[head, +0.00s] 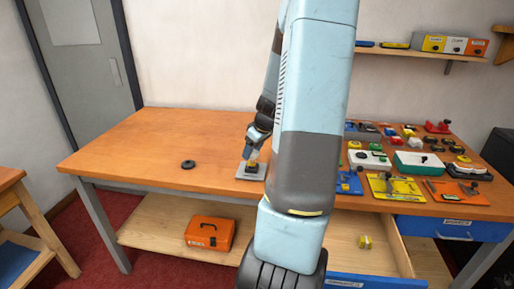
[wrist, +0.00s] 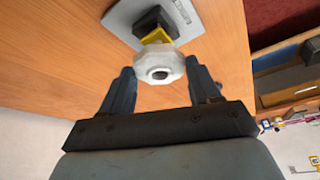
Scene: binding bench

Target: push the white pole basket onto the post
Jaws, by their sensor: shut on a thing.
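The white pole basket (wrist: 160,66) is a pale ring-like piece with a dark hole in its middle. In the wrist view it sits between the two fingers of my gripper (wrist: 160,84), which is shut on it. Just beyond it are a yellow part (wrist: 156,37) and a black block (wrist: 152,20) on a grey base plate (wrist: 190,22). The post is not clearly seen, so I cannot tell how far the basket sits on it. In the head view my gripper (head: 251,157) is low over the grey plate (head: 245,174), and the basket is too small to make out.
A black round piece (head: 188,164) lies on the wooden bench (head: 140,150) to the left, with bare wood around it. Several coloured trays and parts, including a green tray (head: 420,163), crowd the right side. An open drawer (head: 380,250) juts out below. An orange case (head: 210,232) is on the lower shelf.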

